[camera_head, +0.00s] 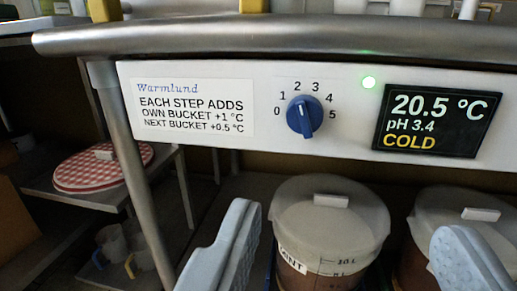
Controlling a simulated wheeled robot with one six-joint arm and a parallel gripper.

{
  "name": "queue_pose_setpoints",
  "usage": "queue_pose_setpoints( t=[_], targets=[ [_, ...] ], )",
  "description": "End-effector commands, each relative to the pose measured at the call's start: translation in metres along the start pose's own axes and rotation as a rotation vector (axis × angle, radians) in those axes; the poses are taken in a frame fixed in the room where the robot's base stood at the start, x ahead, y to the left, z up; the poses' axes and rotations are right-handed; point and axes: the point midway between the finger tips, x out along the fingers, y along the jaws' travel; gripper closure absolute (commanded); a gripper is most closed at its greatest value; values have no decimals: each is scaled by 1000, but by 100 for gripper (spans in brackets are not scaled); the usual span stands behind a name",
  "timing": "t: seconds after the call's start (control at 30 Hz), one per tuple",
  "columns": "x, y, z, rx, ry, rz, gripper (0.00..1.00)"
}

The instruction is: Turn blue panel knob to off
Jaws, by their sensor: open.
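A blue knob (304,117) sits on the white panel (205,75), above the middle of the camera view. A scale from 0 on the left over the top to 5 on the right surrounds it. The knob's ridge stands nearly upright, its top leaning slightly left and its lower end a little right. I cannot tell which end is the pointer. My gripper (345,218) is open and empty. Its two pale fingers show at the bottom, below the knob and apart from it. The display (432,121) right of the knob reads 20.5 °C, pH 3.4, COLD.
A green light (369,82) glows between knob and display. A metal rail (290,40) runs above the panel. Lidded buckets (330,225) (462,221) stand below it. A metal post (140,180) is on the left. A red checked lid (103,168) lies on a side shelf.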

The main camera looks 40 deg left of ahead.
Motion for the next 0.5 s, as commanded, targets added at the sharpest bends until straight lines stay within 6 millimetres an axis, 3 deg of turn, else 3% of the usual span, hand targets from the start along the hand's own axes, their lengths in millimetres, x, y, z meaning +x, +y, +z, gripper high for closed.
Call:
queue_pose_setpoints(
  t=[0.17,0.37,0.5],
  targets=[
    [5,-17,21,-3,1,-22,40],
    [15,-19,23,-3,4,-24,40],
    [35,-20,24,-3,4,-24,40]
  ],
)
